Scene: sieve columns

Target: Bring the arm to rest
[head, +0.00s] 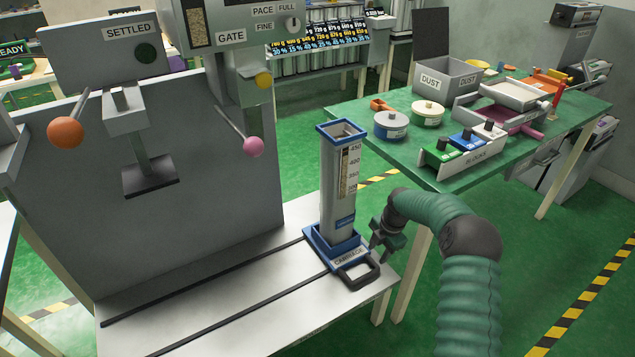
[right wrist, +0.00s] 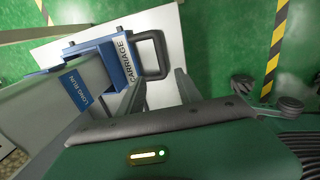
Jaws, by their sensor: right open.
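My right arm comes in from the lower right of the head view. Its gripper (head: 384,246) is open beside the carriage (head: 338,251), just right of the blue base. In the right wrist view the two fingers of my right gripper (right wrist: 160,92) stand apart with nothing seen between them. The carriage's dark loop handle (right wrist: 152,54) lies just beyond the fingertips; I cannot tell whether they touch it. A tall grey column (head: 335,190) with a number scale stands upright in the carriage. My left gripper is in neither view.
The carriage sits on two dark rails on a pale bench (head: 215,300), near its right end. A grey machine with the GATE label (head: 231,37) and an orange knob (head: 65,132) stands left. A green table (head: 440,100) with a DUST bin (head: 446,78) and tins lies behind my right arm.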

